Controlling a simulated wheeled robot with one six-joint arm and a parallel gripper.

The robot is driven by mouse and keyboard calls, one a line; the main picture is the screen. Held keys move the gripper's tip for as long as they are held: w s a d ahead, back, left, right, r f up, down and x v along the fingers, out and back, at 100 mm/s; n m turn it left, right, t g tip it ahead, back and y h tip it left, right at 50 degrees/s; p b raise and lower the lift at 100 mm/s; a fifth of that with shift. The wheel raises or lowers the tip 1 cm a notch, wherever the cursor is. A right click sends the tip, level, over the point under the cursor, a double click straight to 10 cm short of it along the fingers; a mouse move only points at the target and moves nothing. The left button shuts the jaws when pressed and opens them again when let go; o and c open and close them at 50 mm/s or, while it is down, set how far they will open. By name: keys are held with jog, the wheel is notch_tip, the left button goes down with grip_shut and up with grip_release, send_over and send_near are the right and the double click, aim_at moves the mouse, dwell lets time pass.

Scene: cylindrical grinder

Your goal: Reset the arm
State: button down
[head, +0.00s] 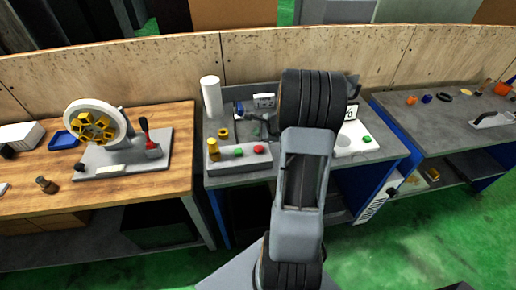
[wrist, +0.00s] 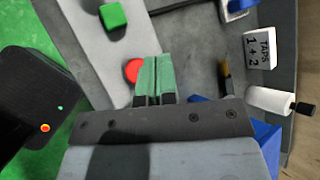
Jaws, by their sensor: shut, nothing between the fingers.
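My arm (head: 300,190) reaches up and forward over the middle bench in the head view. Its gripper is hidden there behind the arm links. In the wrist view my gripper (wrist: 156,66) shows with its two green fingers pressed together and nothing between them. The fingertips appear over or beside a red button (wrist: 132,70) on a pale control box. A green button (wrist: 112,16) is farther up on the same box. I cannot tell how high the fingers are above it.
The middle bench holds the control box (head: 238,166), a white cylinder (head: 211,97) and a labelled box (wrist: 260,50). A brush (wrist: 225,78) and a white roller (wrist: 268,98) lie right of my fingers. A wheeled machine (head: 110,135) stands on the left wooden bench. A wooden panel (head: 150,65) runs behind.

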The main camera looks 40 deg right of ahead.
jog(key=shift+a, duration=0.1)
dwell(0.3)
jog(key=s+a+r+n+g+h, duration=0.1)
jog(key=s+a+r+n+g, duration=0.1)
jog(key=s+a+r+n, duration=0.5)
jog(key=s+a+r+n+g+h, duration=0.1)
jog(key=s+a+r+n, duration=0.6)
jog(key=a+n, duration=0.9)
jog(key=s+g, duration=0.1)
jog(key=s, duration=0.2)
jog(key=shift+s+r+n+h, duration=0.2)
jog(key=shift+s+n+h, duration=0.1)
jog(key=shift+s+n, duration=0.1)
jog(key=shift+a, duration=0.1)
